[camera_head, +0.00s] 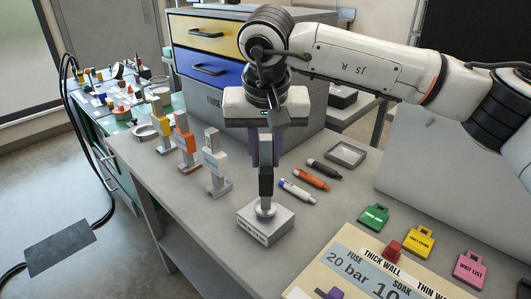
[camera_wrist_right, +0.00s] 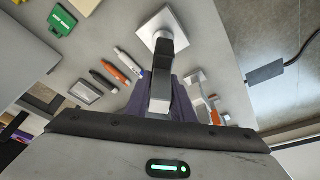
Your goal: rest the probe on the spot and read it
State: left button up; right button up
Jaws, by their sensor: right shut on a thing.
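My right gripper (camera_head: 264,143) points down over the bench and is shut on the probe (camera_head: 266,181), a dark upright tool with a grey upper part. The probe's lower end meets a round metal disc on top of a small grey labelled block (camera_head: 266,227); whether it presses on it or hovers just above, I cannot tell. In the right wrist view the probe (camera_wrist_right: 160,88) runs from between the purple fingers to the pale square block (camera_wrist_right: 163,22). No marked spot can be made out; the disc's middle is hidden by the probe. My left gripper is not in view.
Several upright stands (camera_head: 216,163) are at left. Green, yellow and pink tags (camera_head: 420,242) and a settings board (camera_head: 372,272) lie at front right. Drawers (camera_head: 213,75) stand behind.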

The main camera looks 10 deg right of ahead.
aim_at(266, 135)
jog(key=shift+f+b, duration=0.35)
jog(key=shift+f, duration=0.2)
dwell(0.6)
jog(key=shift+s+f, duration=0.1)
jog(key=shift+f, duration=0.1)
dwell(2.5)
jog(key=shift+r+p, duration=2.75)
jog(key=shift+r, duration=0.95)
jog(key=shift+f, duration=0.15)
